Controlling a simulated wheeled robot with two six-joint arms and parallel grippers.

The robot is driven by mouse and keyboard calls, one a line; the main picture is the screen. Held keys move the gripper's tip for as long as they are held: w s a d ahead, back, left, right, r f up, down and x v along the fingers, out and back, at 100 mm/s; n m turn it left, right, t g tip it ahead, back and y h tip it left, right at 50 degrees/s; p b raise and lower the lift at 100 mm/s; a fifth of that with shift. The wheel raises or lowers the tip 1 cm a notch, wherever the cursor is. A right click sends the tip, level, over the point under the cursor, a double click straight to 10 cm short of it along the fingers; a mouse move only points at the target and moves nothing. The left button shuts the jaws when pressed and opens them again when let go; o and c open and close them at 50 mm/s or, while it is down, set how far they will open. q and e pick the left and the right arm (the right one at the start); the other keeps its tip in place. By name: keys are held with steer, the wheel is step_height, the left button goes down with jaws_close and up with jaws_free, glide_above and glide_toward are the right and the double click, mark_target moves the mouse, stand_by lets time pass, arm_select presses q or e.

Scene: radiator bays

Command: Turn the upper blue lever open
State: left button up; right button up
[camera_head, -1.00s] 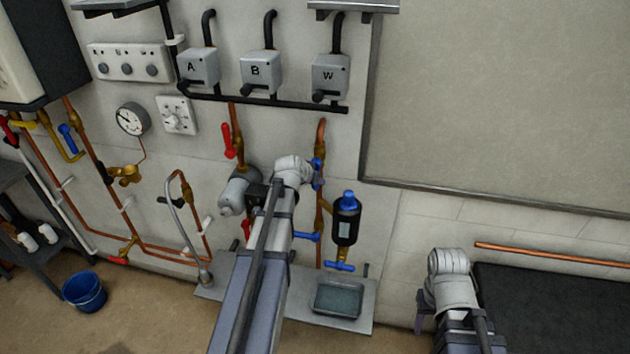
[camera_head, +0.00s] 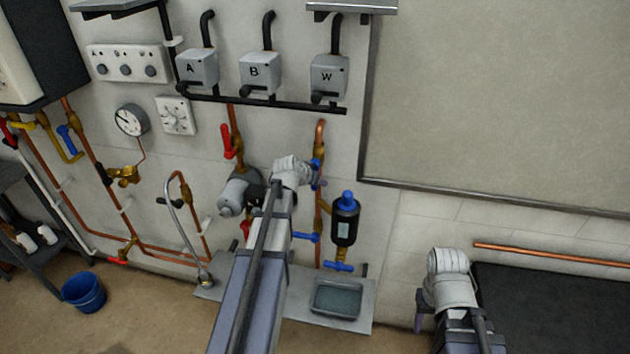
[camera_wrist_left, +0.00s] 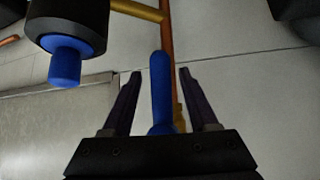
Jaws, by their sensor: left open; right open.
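The upper blue lever (camera_head: 316,164) is on the vertical copper pipe right of the grey pump, partly hidden by my left wrist. In the left wrist view the blue lever (camera_wrist_left: 160,88) stands lengthwise between the two dark fingers of my left gripper (camera_wrist_left: 160,82). Those fingers are open, with a gap on each side of the lever. In the head view the left gripper is mostly hidden behind its own wrist. My right gripper (camera_head: 419,312) is open and empty at the lower right, well away from the lever, its fingers mostly hidden.
A black filter with a blue cap (camera_head: 346,218) hangs just right of the pipe. A lower blue lever (camera_head: 305,237) and a blue drain handle (camera_head: 338,267) are below. A red lever (camera_head: 227,141) is to the left. A tray (camera_head: 337,299) stands underneath.

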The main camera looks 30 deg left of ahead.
arm_select(q)
steer(key=p+v, duration=0.4)
steer(key=v, duration=0.3)
steer(key=shift+p, duration=0.35)
steer(key=shift+s+r, duration=0.1)
steer(key=s+d+f+m+g+h+b, duration=0.1)
steer(key=s+d+f+g+b, duration=0.2)
steer(key=d, duration=0.6)
steer(key=s+d+f+m+g+h+b, duration=0.1)
steer(key=s+d+f+b, duration=0.15)
steer(key=d+f, duration=0.45)
steer(key=s+d+f+m+g+y+b, duration=0.2)
steer(key=s+d+f+g+y+b, duration=0.1)
steer(key=s+d, duration=1.2)
step_height(320, 180, down, 3)
steer(key=shift+s+f+g+b, duration=0.1)
steer(key=shift+s+g+b, duration=0.6)
steer(key=shift+s+g, duration=0.5)
